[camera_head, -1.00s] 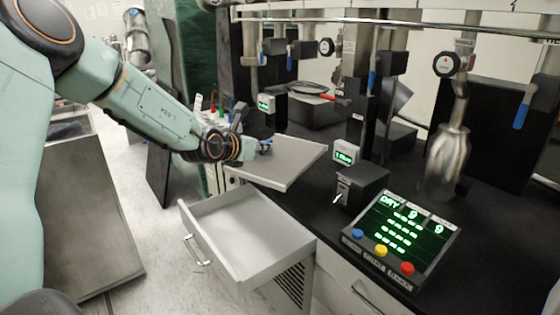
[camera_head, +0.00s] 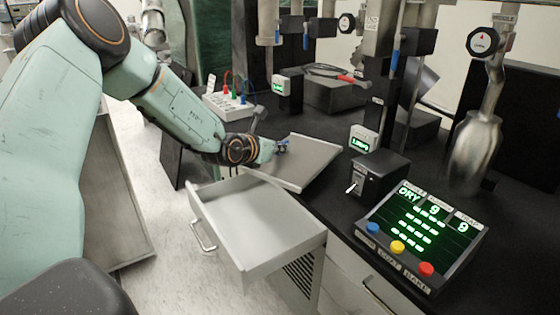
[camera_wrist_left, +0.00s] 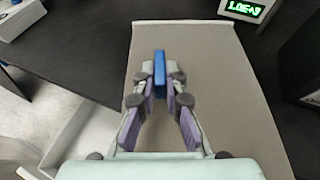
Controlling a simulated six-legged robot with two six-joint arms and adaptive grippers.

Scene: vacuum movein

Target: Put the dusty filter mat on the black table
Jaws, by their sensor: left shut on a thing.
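The dusty filter mat (camera_head: 312,160) is a flat grey-brown panel with a raised pale far edge and a blue tab (camera_wrist_left: 159,70). My left gripper (camera_head: 280,147) is shut on the tab; the mat also fills much of the left wrist view (camera_wrist_left: 215,85). In the head view the mat lies over the edge of the black table (camera_head: 325,202), beyond the open drawer. I cannot tell whether its underside touches the table. The dark tabletop also shows in the left wrist view (camera_wrist_left: 85,45). My right gripper is not in view.
An open pale drawer (camera_head: 262,225) juts out in front of the mat. A black box (camera_head: 378,175) and a display panel with coloured buttons (camera_head: 420,235) stand right. A small green readout (camera_head: 363,140) and a white box with cables (camera_head: 228,105) are nearby.

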